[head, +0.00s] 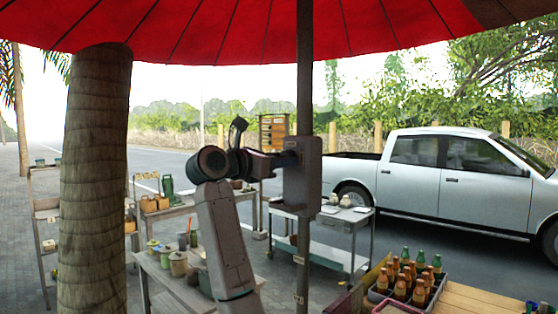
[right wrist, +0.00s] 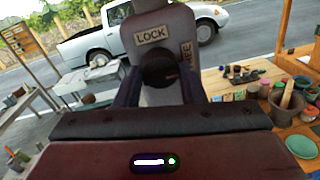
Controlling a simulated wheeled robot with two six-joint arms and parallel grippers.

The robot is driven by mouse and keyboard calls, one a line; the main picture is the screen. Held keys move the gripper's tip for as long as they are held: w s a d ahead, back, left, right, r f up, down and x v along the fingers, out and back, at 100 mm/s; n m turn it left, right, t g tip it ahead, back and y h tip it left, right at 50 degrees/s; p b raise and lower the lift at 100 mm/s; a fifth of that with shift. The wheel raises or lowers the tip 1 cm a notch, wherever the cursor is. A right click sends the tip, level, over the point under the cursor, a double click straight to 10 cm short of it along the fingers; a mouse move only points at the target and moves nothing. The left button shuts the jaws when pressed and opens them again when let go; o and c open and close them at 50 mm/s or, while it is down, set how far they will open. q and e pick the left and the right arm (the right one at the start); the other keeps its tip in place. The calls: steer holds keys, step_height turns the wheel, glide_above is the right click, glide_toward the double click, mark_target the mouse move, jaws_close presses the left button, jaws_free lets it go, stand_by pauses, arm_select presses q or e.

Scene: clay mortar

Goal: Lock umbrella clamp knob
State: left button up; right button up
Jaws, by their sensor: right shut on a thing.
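The umbrella clamp (head: 302,185) is a grey box on the dark umbrella pole (head: 304,60). Its dark round knob (right wrist: 157,68) shows in the right wrist view, with a LOCK label (right wrist: 151,36) above it and a partly hidden label, seemingly FREE (right wrist: 187,56), to its right. My right gripper (head: 288,158) reaches the clamp from the left, and its fingers stand on both sides of the knob, shut on it. The fingers hide part of the knob, and I cannot tell which label it points to. My left gripper is out of view.
A red umbrella canopy (head: 240,30) spreads overhead. A thick palm trunk (head: 95,180) stands at left. Tables with pots (head: 178,262) and a metal cart (head: 330,245) stand behind the arm. A bottle crate (head: 408,285) is at lower right. A pickup truck (head: 450,180) is parked beyond.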

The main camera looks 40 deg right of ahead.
steer(key=shift+f+n+b, duration=0.15)
steer(key=shift+n+b, duration=0.45)
steer(key=shift+b, duration=0.25)
steer(key=n+b, duration=0.4)
steer(key=n, duration=0.3)
steer(key=n+t+b, duration=0.1)
steer(key=n+b, duration=0.3)
steer(key=n, duration=0.2)
steer(key=shift+s+n+h, duration=0.1)
steer(key=shift+n+h, duration=0.3)
steer(key=shift+n+b, duration=0.75)
steer(key=shift+n, duration=1.05)
